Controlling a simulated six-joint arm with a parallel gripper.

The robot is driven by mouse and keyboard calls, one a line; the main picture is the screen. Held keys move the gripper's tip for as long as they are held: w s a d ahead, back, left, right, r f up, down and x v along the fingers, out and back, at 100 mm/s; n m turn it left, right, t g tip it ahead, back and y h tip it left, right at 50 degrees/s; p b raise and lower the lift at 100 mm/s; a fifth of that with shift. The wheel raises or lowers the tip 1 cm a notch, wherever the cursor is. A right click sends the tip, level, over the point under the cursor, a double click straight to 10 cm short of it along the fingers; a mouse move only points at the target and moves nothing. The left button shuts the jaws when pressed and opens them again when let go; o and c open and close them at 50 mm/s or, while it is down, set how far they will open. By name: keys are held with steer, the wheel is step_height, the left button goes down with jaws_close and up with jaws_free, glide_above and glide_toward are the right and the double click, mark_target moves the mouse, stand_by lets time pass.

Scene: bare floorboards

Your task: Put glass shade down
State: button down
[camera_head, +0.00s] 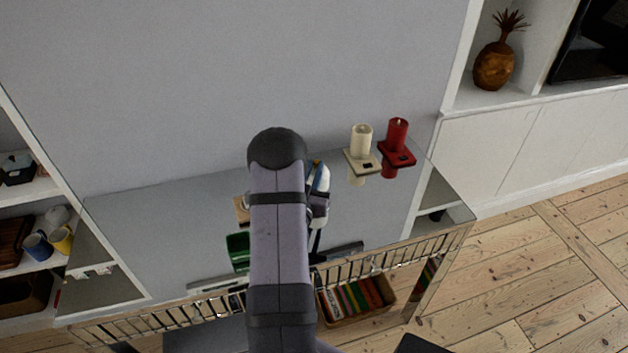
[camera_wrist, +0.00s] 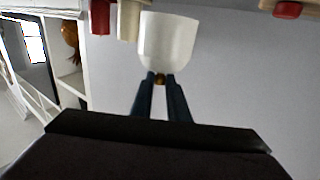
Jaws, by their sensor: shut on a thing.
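The glass shade (camera_wrist: 168,42) is a white, rounded cup shape in the wrist view. My gripper (camera_wrist: 160,79) is shut on its narrow end, where a small brass-coloured piece shows between the fingertips. The shade is held clear of the grey wall behind it.
A glossy grey shelf top (camera_head: 150,230) lies below my arm. On it are a cream candle (camera_head: 361,139) and a red candle (camera_head: 397,134) on holders at the right, and a green object (camera_head: 238,250) at the left. A slatted rail (camera_head: 395,257) runs along the front.

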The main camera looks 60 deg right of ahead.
steer(key=shift+f+p, duration=0.3)
steer(key=shift+f, duration=1.75)
steer(key=shift+f+b, duration=0.25)
steer(key=shift+b, duration=0.05)
steer(key=shift+f, duration=0.1)
steer(key=shift+a+f, duration=0.1)
